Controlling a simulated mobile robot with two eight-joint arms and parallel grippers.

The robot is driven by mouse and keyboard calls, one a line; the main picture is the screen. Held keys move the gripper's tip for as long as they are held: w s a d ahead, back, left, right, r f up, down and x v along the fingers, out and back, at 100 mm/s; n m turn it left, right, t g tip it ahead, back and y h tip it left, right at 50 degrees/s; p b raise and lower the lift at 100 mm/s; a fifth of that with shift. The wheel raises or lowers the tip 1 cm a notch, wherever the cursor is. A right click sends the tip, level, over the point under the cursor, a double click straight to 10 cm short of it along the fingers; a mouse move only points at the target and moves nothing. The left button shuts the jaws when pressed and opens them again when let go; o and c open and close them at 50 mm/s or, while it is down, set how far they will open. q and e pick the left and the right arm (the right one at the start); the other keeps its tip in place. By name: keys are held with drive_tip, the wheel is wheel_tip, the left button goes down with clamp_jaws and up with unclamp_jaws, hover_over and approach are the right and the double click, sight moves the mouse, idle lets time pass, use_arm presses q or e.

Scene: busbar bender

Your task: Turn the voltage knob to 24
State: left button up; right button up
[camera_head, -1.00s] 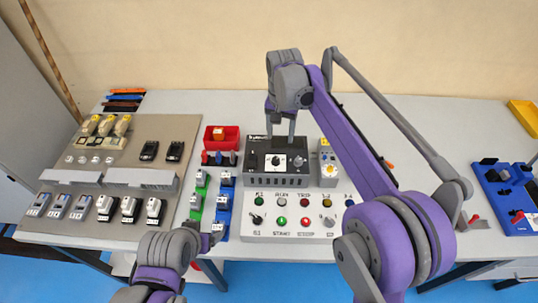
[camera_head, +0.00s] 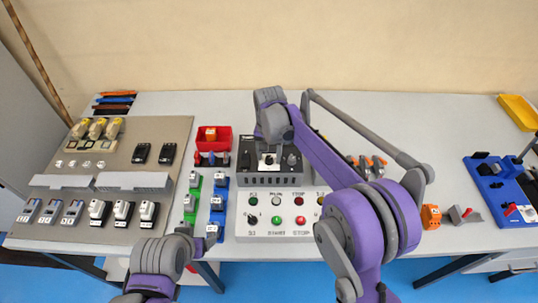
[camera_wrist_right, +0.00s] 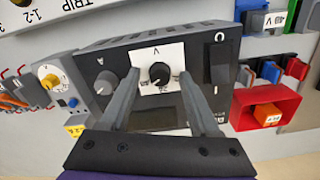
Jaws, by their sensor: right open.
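The voltage knob (camera_wrist_right: 159,73) is a round black knob with a white pointer on a white plate marked V, on the front of a dark power supply box (camera_wrist_right: 98,60). My right gripper (camera_wrist_right: 159,76) is open, with one grey finger on each side of the knob; I cannot tell whether they touch it. In the head view the box (camera_head: 240,181) stands at the back of a grey control panel, and my right gripper (camera_head: 269,140) comes down over it. The scale numbers are too small to read surely. My left gripper (camera_head: 211,230) is at the lower left, away from the box; its jaws are unclear.
A grey knob marked A (camera_wrist_right: 104,83) and a black rocker switch (camera_wrist_right: 219,60) flank the voltage knob. A red bin (camera_head: 213,138) stands left of the box. Blue and green parts (camera_head: 218,200) lie left of the panel. The table right of my arm is partly clear.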

clamp_jaws()
idle(0.3)
drive_tip(key=shift+n, duration=0.3)
drive_tip(key=n+b, duration=0.1)
drive_tip(key=n, duration=1)
idle(0.3)
idle(0.5)
unclamp_jaws()
